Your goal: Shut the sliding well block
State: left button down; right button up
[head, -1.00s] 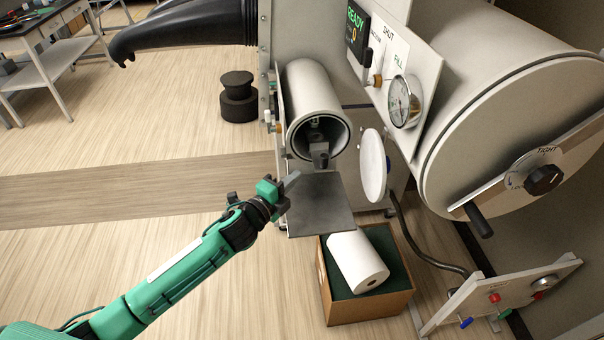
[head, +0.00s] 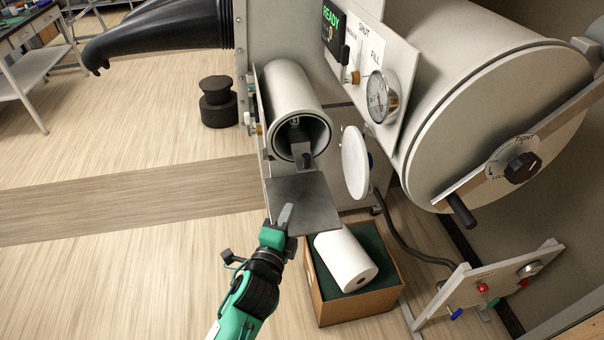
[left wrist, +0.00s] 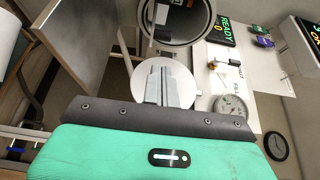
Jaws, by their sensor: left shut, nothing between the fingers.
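A flat dark grey slide plate (head: 305,205) sticks out from the mouth of a small white horizontal tube (head: 292,95). A dark grey block (head: 304,160) sits at the plate's inner end, partly inside the tube; I cannot tell whether it is the well block. My left gripper (head: 285,216) is shut and empty, its fingertips at the plate's near left edge; I cannot tell whether they touch. In the left wrist view the fingers (left wrist: 162,85) show before the round white door (left wrist: 182,88), with the plate (left wrist: 72,42) to the left. My right gripper is not in view.
The round white door (head: 355,162) stands open right of the tube. Below is a cardboard box (head: 365,307) with a white roll (head: 346,262). A gauge panel (head: 382,97) and a large chamber door (head: 500,120) stand to the right.

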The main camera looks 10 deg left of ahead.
pick_arm(q)
jog(key=p, duration=0.4)
send_near(298, 147)
jog(key=s+d, duration=0.1)
jog(key=d, duration=0.1)
jog(key=s+d, duration=0.1)
jog(key=d, duration=0.1)
jog(key=shift+s+r, duration=0.25)
jog(key=shift+s, duration=0.05)
jog(key=shift+w+d+f, duration=0.1)
jog(key=shift+w, duration=0.8)
jog(key=w+a, duration=0.1)
jog(key=w, duration=0.1)
jog(key=w+b, duration=0.1)
jog(key=w, duration=0.2)
jog(key=w+a, duration=0.1)
jog(key=w, duration=0.2)
jog(key=shift+a+f, duration=0.1)
jog(key=shift+a, duration=0.2)
